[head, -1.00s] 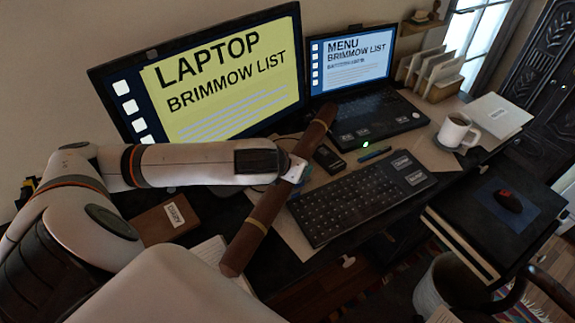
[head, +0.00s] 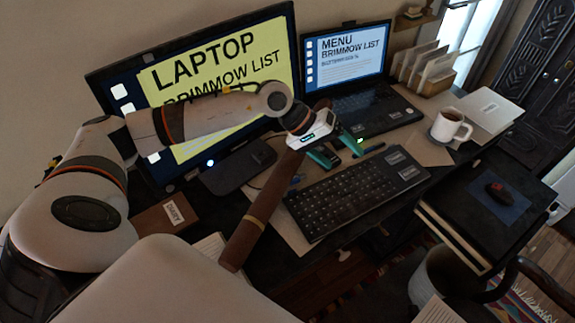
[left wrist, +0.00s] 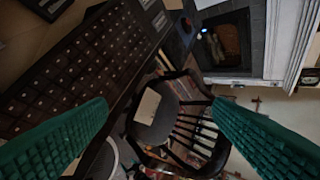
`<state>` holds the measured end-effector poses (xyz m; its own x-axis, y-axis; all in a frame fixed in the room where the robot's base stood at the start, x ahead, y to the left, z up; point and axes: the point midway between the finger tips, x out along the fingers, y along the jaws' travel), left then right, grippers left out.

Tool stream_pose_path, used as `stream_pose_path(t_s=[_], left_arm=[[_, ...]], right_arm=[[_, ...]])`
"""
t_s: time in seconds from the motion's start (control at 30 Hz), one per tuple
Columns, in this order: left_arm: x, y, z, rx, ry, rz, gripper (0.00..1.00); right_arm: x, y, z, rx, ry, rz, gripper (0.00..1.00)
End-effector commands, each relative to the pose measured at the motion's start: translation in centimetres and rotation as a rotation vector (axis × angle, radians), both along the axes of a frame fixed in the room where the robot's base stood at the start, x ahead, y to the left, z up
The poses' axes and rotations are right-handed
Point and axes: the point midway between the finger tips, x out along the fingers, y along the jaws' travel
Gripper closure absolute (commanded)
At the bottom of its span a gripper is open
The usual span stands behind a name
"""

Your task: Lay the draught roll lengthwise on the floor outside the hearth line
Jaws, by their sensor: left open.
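The draught roll (head: 262,212) is a long brown cylinder with a tan band. It lies slantwise across the desk, left of the keyboard, with its near end toward the desk's front edge; its far end is partly behind my left gripper. My left gripper (head: 337,152) is open, with teal fingers apart above the desk near the keyboard's far edge, and nothing shows between them. In the left wrist view its ridged fingers are wide apart and empty. A fireplace (left wrist: 225,48) with a dark opening and grey surround shows there; I cannot make out a hearth line. My right gripper is out of view.
On the desk are a keyboard (head: 355,195), a large monitor (head: 225,85), a laptop (head: 375,113), a white mug (head: 449,127) and a diary (head: 166,217). A dark chair (left wrist: 155,115) stands before the desk. A patterned rug (head: 355,292) lies on the floor.

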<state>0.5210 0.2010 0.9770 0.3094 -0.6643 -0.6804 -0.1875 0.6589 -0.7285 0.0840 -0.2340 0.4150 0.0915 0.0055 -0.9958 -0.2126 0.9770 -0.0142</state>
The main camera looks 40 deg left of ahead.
Motion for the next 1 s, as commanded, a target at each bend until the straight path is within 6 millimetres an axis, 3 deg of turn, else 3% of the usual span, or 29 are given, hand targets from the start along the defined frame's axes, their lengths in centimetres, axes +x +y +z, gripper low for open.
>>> stream_pose_path(t_s=[0.1,0.2,0.37,0.53,0.8,1.0], left_arm=[[0.1,5.4,-2.8,0.330,0.046,-0.060,0.25],[-0.1,9.7,-4.0,0.552,0.101,-0.078,0.25],[-0.5,13.9,-4.3,0.753,0.169,-0.077,0.25],[-0.5,15.0,-5.3,0.800,0.190,-0.075,0.25],[0.0,14.9,-10.0,0.795,0.189,-0.075,0.25],[0.4,14.9,-11.4,0.795,0.188,-0.075,0.25]], right_arm=[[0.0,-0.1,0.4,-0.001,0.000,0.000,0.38],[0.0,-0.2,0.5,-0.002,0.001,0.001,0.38],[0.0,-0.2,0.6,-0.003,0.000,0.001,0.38],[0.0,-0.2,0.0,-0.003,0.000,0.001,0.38],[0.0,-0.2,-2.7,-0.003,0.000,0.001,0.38],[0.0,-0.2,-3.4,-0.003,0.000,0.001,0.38]])
